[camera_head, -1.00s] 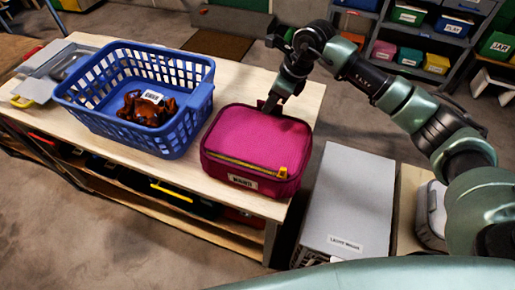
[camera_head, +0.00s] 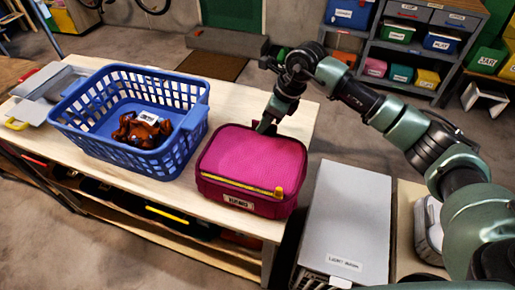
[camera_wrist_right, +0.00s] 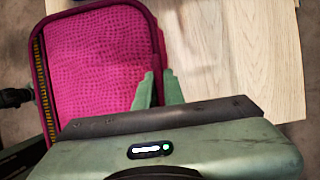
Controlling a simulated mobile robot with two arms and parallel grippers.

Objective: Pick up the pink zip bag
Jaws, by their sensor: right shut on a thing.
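The pink zip bag (camera_head: 250,165) sits on the wooden table, with a yellow zip along its front edge and a label below it. It also shows in the right wrist view (camera_wrist_right: 98,60). My right gripper (camera_head: 264,125) reaches down to the bag's far edge. In the right wrist view its two fingers (camera_wrist_right: 160,90) are shut on the bag's rim, one over the bag and one outside it. The bag looks to be resting on the tabletop. My left gripper is in neither view.
A blue basket (camera_head: 92,146) holding a brown labelled item (camera_head: 142,130) stands left of the bag, very close. A grey labelled box (camera_head: 346,215) stands to the right of the table. Shelves with bins (camera_head: 398,72) are at the back. Bare tabletop (camera_head: 302,118) lies behind the bag.

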